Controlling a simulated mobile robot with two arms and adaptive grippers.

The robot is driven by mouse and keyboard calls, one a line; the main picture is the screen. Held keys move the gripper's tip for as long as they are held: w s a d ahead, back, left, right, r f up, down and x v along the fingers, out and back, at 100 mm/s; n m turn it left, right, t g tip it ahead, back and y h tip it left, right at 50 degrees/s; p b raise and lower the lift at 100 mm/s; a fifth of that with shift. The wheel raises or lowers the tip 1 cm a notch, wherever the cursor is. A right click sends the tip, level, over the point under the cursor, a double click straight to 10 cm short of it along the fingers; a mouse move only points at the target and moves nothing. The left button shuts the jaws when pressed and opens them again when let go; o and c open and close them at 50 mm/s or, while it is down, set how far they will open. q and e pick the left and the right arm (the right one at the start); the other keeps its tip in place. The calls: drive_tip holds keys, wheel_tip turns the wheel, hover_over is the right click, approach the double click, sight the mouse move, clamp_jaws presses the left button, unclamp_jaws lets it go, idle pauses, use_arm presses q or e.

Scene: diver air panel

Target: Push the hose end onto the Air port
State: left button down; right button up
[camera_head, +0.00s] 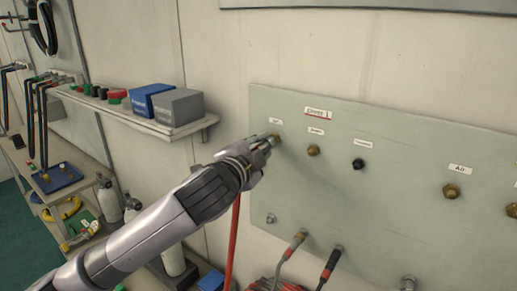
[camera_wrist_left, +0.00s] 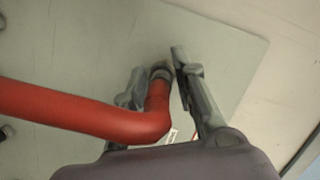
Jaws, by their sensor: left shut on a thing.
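My left gripper (camera_head: 268,141) is up at the grey panel's upper left, shut on the red hose. In the left wrist view the red hose (camera_wrist_left: 85,112) comes in from the left and bends up between the fingers (camera_wrist_left: 160,75), its grey end pointing at the panel. In the head view the hose (camera_head: 234,245) hangs below the gripper. The fingertips are at a brass port (camera_head: 277,137) under a small label (camera_head: 276,121), which seems to read "Air". Whether the hose end touches or covers the port cannot be told.
The panel (camera_head: 390,235) also bears a brass port (camera_head: 313,150), a black port (camera_head: 358,164) and another brass port (camera_head: 451,191) labelled "Air". Two hoses (camera_head: 292,247) join it lower down. A shelf (camera_head: 165,127) with blue and grey boxes is at left.

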use_arm(q)
drive_tip(key=c, duration=1.8)
unclamp_jaws()
drive_tip(key=shift+r, duration=0.25)
drive_tip(key=o, duration=0.6)
drive_tip(key=shift+w+d+f, duration=0.2)
drive_tip(key=shift+w+d, duration=0.05)
drive_tip(key=shift+w, duration=0.05)
drive_tip(key=shift+c, duration=0.2)
drive_tip(key=shift+s+a, duration=0.1)
drive_tip(key=shift+s, duration=0.1)
